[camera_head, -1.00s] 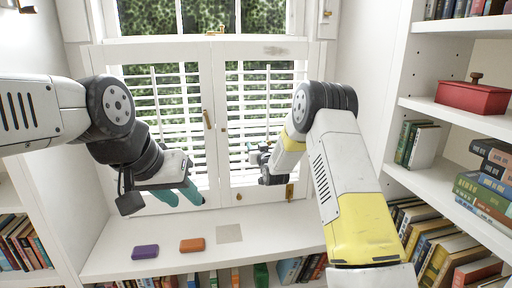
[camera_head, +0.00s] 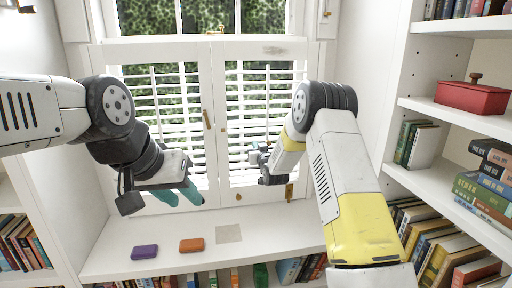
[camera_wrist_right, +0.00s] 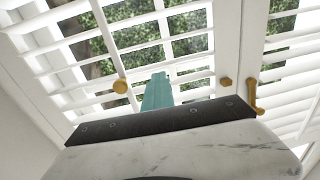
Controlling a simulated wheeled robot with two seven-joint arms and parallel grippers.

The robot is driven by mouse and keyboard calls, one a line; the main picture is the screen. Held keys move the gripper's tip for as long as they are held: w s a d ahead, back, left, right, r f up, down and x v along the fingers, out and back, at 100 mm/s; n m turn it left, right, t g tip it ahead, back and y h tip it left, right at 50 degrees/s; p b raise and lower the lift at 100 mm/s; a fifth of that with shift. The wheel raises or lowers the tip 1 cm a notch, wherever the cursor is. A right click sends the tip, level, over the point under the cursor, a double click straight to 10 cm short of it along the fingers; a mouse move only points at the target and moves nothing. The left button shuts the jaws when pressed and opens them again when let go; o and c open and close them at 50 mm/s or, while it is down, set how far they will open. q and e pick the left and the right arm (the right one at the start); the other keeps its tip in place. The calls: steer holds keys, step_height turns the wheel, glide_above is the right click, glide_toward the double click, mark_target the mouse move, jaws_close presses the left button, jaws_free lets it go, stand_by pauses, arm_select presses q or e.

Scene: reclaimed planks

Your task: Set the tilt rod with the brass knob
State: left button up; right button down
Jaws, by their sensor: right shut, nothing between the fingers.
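The white shutter panels have tilting slats, part open. The right panel's tilt rod (camera_head: 268,100) is upright in the head view. In the right wrist view a tilt rod (camera_wrist_right: 103,32) ends at a brass knob (camera_wrist_right: 121,86). My right gripper (camera_wrist_right: 157,78) has its teal fingers shut and empty, to the right of that knob and apart from it in the picture. In the head view this gripper (camera_head: 256,154) is before the right panel's lower slats, its tips hard to make out. My left gripper (camera_head: 190,198) is open and empty, low before the left panel.
A second brass knob (camera_wrist_right: 225,81) and a brass handle (camera_wrist_right: 252,95) are on the shutter frames. A purple block (camera_head: 144,252), an orange block (camera_head: 191,245) and a pale square (camera_head: 228,233) lie on the sill. Bookshelves flank both sides; a red box (camera_head: 471,97) stands right.

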stand_by(0.6)
steer(key=c, duration=1.6)
jaws_free()
steer(key=shift+d, duration=0.25)
steer(key=o, duration=0.3)
steer(key=shift+o, duration=0.2)
steer(key=shift+a, duration=0.2)
steer(key=s+a+y, duration=0.1)
steer(key=s+a, duration=0.1)
steer(key=s, duration=0.9)
steer(key=shift+a+n, duration=0.25)
steer(key=shift+n, duration=0.05)
